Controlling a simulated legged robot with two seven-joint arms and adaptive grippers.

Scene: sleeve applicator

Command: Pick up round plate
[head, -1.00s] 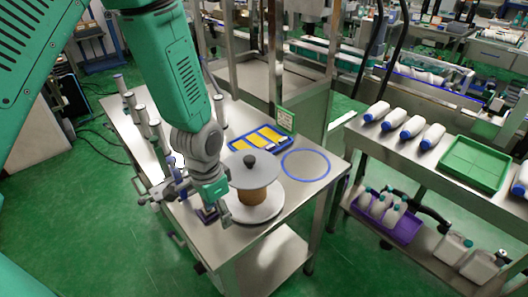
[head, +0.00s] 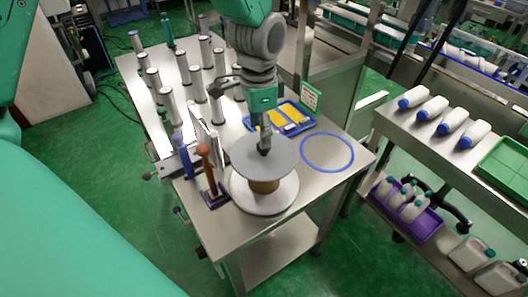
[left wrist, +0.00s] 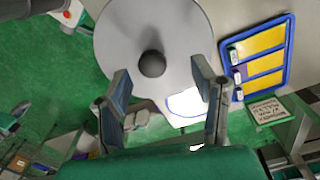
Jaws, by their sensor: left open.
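The round plate (head: 248,162) is a flat grey disc with a dark round knob. It lies on top of a brown spool core (head: 264,186) above a wider white base disc (head: 262,203) on the steel table. In the left wrist view the plate (left wrist: 125,35) fills the top middle, with the knob (left wrist: 152,64) between the fingers. My right gripper is not in view.
A blue tray with yellow inserts (head: 283,119) and a blue ring (head: 327,152) lie behind and right of the spool. A side shelf (head: 400,122) holds white bottles.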

